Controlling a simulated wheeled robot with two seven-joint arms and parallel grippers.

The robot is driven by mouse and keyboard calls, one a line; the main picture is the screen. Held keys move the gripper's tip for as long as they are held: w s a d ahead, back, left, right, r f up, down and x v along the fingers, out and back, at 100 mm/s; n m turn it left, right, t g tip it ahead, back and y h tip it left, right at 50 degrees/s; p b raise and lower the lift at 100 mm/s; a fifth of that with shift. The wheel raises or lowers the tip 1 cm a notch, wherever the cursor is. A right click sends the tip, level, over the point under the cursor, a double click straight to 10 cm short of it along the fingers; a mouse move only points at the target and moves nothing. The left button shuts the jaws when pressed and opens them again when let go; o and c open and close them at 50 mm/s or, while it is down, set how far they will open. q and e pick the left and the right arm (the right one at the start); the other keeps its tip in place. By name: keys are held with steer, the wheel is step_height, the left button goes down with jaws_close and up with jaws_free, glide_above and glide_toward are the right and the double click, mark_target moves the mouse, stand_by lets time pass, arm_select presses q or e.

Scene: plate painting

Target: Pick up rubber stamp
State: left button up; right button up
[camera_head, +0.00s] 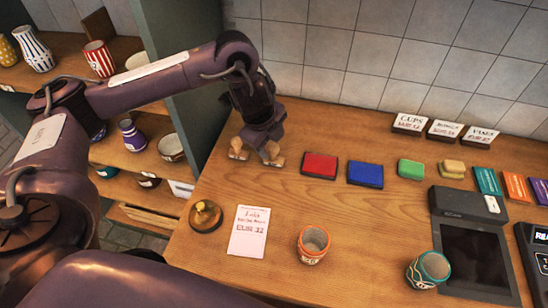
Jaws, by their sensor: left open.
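My left gripper (257,154) points down over the back left of the wooden counter, left of the red ink pad (320,165). A blue ink pad (365,174) lies right of the red one. My right gripper is out of view.
A paper slip (249,232), a striped cup (313,244) and a teal-patterned cup (427,270) stand toward the front. A dark tablet device (474,262) is at the right. Green block (411,169) and sign cards (445,130) are behind. Pottery shelves (135,155) stand left.

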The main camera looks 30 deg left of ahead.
mark_target(272, 147)
arm_select(q)
steer(key=x, duration=0.2)
steer(key=shift+w+f+p, duration=0.2)
steer(key=shift+f+p, duration=0.05)
steer(key=shift+p, duration=0.1)
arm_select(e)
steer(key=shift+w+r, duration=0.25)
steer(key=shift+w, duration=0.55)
arm_select(q)
steer(key=c, duration=0.4)
jaws_close()
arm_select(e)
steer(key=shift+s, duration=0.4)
arm_select(q)
steer(key=shift+r, duration=0.1)
steer(key=shift+r, duration=0.5)
step_height(272, 147, up, 19)
steer(key=p, duration=0.6)
steer(key=shift+p, duration=0.3)
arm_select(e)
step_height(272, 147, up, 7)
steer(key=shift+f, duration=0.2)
arm_select(q)
steer(key=shift+f, duration=0.1)
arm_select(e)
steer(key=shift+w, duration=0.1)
